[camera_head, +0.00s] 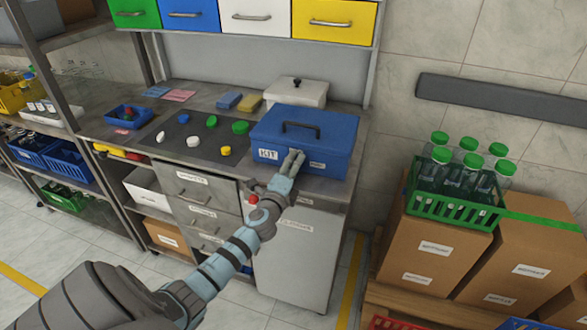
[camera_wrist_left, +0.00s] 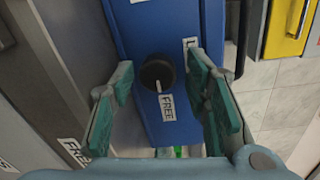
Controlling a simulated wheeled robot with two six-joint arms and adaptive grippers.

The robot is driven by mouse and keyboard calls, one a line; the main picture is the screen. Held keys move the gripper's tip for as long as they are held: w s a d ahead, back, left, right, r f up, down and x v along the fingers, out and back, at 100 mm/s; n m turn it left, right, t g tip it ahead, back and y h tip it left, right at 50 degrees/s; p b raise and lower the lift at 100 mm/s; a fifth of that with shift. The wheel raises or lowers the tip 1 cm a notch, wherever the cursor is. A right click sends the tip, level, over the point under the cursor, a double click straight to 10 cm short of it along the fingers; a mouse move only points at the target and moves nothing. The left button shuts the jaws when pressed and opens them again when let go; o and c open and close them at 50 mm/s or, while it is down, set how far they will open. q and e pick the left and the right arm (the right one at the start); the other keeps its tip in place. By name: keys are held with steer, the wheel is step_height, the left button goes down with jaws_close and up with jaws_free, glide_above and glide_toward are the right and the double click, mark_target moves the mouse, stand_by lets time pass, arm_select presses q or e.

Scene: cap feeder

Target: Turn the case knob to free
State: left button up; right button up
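The blue case (camera_head: 330,134), labelled KIT, stands shut on the counter with a dark handle on its lid. Its round black knob (camera_wrist_left: 157,72) shows on the case front in the left wrist view. The knob's white pointer line points toward the FREE label (camera_wrist_left: 167,107). A second label (camera_wrist_left: 190,44), starting with L, is partly hidden by a finger. My left gripper (camera_head: 293,160) is at the case front. In the wrist view its fingers (camera_wrist_left: 160,78) are open on both sides of the knob, with gaps between. My right gripper is not in view.
A white lidded box (camera_head: 296,92) stands behind the case. Left of it are a dark mat with coloured caps (camera_head: 194,142) and a blue tray (camera_head: 128,117). A green crate of bottles (camera_head: 456,208) stands on cartons at right. Drawers (camera_head: 200,185) are below the counter.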

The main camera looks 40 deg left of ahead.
arm_select(q)
steer(key=shift+f, duration=0.15)
